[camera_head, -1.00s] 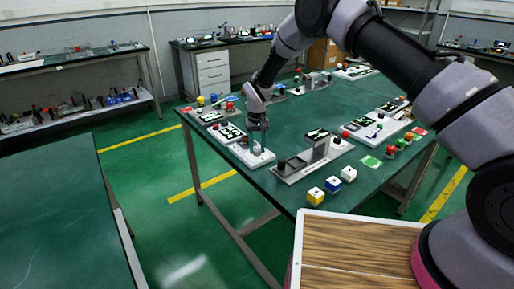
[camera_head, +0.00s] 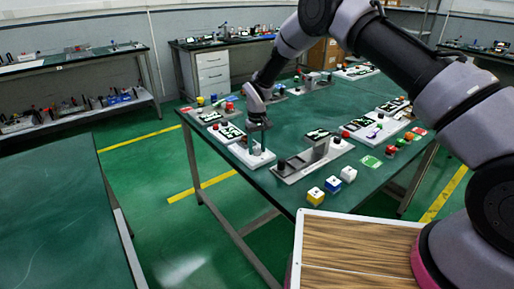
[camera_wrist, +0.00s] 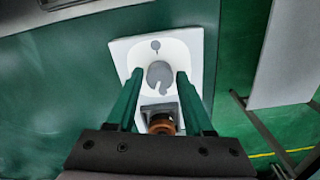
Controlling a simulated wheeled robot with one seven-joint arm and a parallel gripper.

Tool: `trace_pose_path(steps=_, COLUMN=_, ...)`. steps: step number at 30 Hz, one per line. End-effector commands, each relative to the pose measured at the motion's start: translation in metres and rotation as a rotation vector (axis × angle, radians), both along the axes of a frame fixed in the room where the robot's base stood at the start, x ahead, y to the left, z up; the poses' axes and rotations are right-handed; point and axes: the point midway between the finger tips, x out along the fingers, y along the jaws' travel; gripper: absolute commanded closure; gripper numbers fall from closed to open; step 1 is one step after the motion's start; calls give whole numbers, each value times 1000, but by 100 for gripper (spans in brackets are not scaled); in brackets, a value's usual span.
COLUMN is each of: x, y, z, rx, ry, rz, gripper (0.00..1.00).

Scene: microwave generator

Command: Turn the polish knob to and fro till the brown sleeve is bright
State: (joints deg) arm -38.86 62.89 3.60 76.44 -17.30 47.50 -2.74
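My gripper (camera_wrist: 160,78) points down over a white plate (camera_wrist: 120,50) near the table's left edge. Its two green fingers stand apart, one on each side of a grey round knob (camera_wrist: 158,72) with a notch. A narrow gap seems to show between each finger and the knob; contact cannot be told. An orange-brown cylinder (camera_wrist: 161,123), which looks like the brown sleeve, sits at a grey block between the fingers, nearer the palm. Its brightness is hard to judge. In the head view my gripper (camera_head: 257,145) is small over the white plate (camera_head: 240,153), and knob and sleeve cannot be made out.
A grey fixture (camera_head: 290,176) with an upright block stands just right of the plate. Yellow (camera_head: 315,196), blue and white cubes lie at the near edge. Another white board (camera_head: 377,128) with coloured buttons is further right.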

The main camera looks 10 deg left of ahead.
Motion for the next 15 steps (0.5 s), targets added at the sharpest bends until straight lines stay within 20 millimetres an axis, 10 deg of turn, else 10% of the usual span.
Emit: trace_pose_path(steps=15, x=1, y=1, z=16, rx=2, ry=-2, rz=-1, gripper=28)
